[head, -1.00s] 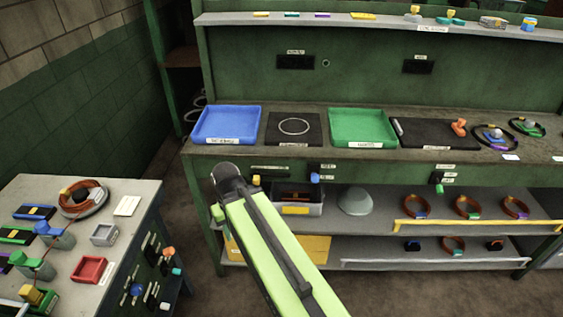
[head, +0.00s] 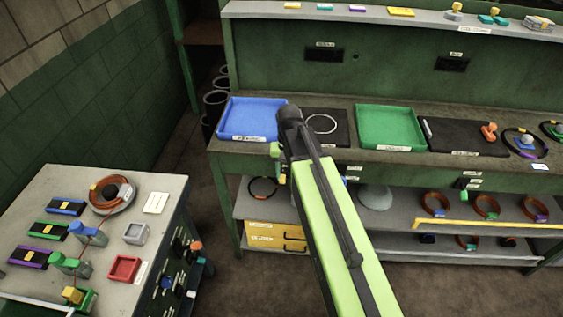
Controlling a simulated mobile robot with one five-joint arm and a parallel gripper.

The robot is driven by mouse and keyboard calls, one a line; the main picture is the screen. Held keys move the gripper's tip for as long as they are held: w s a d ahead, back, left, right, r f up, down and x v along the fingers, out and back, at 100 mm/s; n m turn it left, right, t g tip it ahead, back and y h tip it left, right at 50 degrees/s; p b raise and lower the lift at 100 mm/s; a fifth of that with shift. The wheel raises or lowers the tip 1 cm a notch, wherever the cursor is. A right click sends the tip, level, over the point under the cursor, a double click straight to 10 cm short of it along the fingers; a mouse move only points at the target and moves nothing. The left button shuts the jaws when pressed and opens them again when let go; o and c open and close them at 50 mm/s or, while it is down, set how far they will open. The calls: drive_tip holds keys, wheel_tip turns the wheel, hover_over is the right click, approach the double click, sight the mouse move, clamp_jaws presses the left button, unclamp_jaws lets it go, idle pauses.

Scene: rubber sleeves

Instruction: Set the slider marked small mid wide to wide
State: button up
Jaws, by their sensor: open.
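Small coloured knobs sit on the front edge of the green workbench (head: 330,160). A yellowish one (head: 282,179) shows beside my arm, and a green one (head: 463,195) sits farther right with small labels around it. A blue one beside my arm is mostly hidden. The labels are too small to read, so I cannot tell which knob is the slider marked small mid wide, or its setting. My lime-green arm rises from the bottom to a dark joint in front of the blue tray (head: 245,133).
A black pad with a white ring (head: 321,123) and a green tray (head: 390,127) stand on the bench. Shelves below hold ringed sleeves (head: 487,206) and a yellow drawer box (head: 272,236). A side table (head: 150,180) with parts stands at left. Floor is open between them.

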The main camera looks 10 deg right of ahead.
wheel_tip(320, 180, up, 9)
drive_tip(key=m+p, duration=0.2)
drive_tip(key=p, duration=0.3)
hover_over(282, 177)
wheel_tip(282, 177, down, 18)
drive_tip(key=b, duration=1.7)
drive_tip(key=shift+f+b, duration=0.2)
drive_tip(key=shift+b, duration=0.15)
drive_tip(key=shift+r, duration=0.1)
clamp_jaws()
